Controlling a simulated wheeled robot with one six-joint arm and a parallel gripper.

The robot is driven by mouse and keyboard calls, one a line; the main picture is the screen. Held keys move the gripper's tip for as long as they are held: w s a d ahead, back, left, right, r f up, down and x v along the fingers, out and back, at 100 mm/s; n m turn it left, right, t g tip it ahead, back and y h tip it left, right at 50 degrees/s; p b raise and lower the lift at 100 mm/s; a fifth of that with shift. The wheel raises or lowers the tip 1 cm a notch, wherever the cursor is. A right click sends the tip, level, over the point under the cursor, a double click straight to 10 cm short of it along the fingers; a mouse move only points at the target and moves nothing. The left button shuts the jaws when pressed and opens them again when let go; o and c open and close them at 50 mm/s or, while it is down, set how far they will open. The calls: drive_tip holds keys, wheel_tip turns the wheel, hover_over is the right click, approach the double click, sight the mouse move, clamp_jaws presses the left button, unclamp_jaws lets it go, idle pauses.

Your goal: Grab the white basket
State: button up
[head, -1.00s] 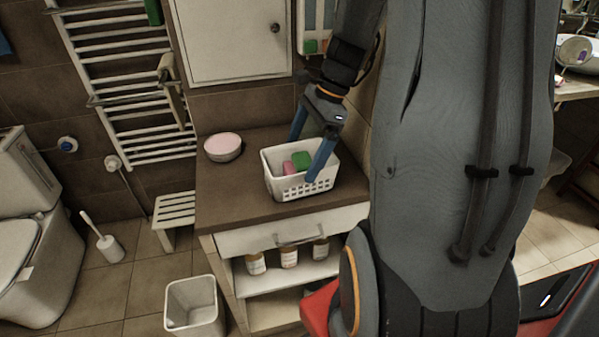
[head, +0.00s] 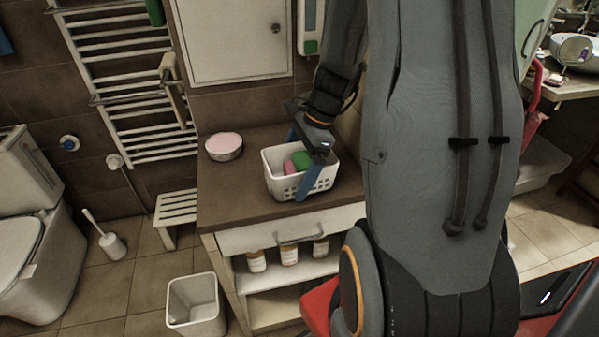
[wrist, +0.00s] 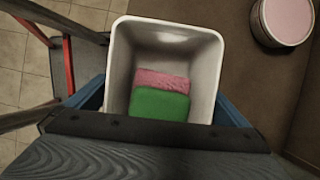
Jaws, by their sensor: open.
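The white basket (head: 276,188) stands upright on the brown top of a cabinet. It holds a pink sponge (head: 290,167) and a green sponge (head: 303,159). The wrist view looks down into the basket (wrist: 201,60), with the pink sponge (wrist: 163,79) and green sponge (wrist: 160,104) on its bottom. My gripper (head: 305,163) is open, its blue fingers on opposite sides of the basket near one end. The wrist view also shows my gripper (wrist: 161,104) straddling it. I cannot tell whether the fingers touch the walls.
A round bowl with a pink top (head: 224,147) stands left of the basket, clear of it. The cabinet top (head: 235,193) is otherwise mostly bare. A white bin (head: 193,305) and a slatted stool (head: 176,211) stand on the floor. A towel rail (head: 130,95) is on the wall behind.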

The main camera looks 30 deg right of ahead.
drive_tip(key=shift+f, duration=0.25)
idle(0.4)
drive_tip(key=c, duration=0.8)
drive_tip(key=shift+o, duration=0.2)
drive_tip(key=shift+r, duration=0.1)
